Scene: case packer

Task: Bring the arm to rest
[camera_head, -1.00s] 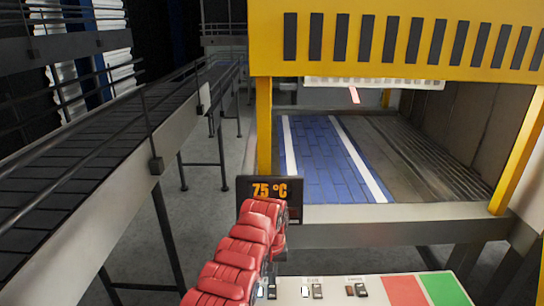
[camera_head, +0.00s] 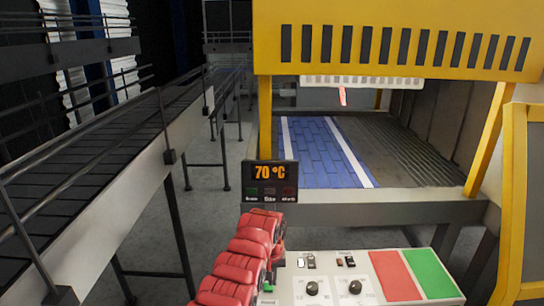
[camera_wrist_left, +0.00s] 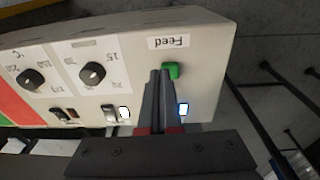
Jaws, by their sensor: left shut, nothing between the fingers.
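My left arm, red and segmented, comes up from the bottom of the head view in front of the control panel's left end. My left gripper (camera_wrist_left: 164,75) shows in the left wrist view, its two dark fingers shut together with nothing between them. The fingertips are close beside the green Feed button (camera_wrist_left: 175,70) on the pale control panel (camera_wrist_left: 205,45); I cannot tell whether they touch it. The panel also shows in the head view (camera_head: 330,262), with knobs, switches and red and green patches. My right gripper is out of view.
A small display (camera_head: 270,180) reading 70 °C stands just beyond my arm. Behind it is a yellow-framed machine (camera_head: 400,15) with a blue belt (camera_head: 325,150). A railed conveyor (camera_head: 110,170) runs along the left, with grey floor between.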

